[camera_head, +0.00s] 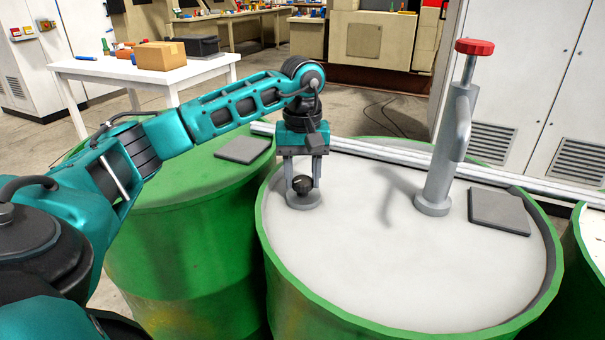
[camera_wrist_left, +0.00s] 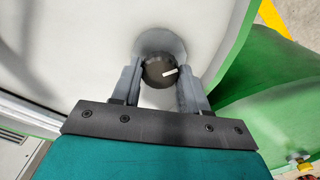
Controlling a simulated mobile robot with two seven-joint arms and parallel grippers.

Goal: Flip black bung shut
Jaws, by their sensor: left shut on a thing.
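The black bung (camera_head: 302,184) sits in a round grey collar (camera_head: 304,203) near the left edge of the white drum top. In the left wrist view the bung (camera_wrist_left: 159,71) is a dark round knob with a white mark, between the two fingers. My left gripper (camera_head: 302,180) points down from above and is shut on the bung. It also shows in the left wrist view (camera_wrist_left: 158,78). The fingers hide part of the bung's sides. I cannot tell from these views how far the bung is turned. My right gripper is not in view.
A grey pump with a red knob (camera_head: 474,47) stands upright on the same green drum (camera_head: 300,290). A dark flat plate (camera_head: 499,211) lies right of it. A metal rail (camera_head: 385,153) runs behind. A second green drum (camera_head: 185,275) stands left, with another plate (camera_head: 243,150).

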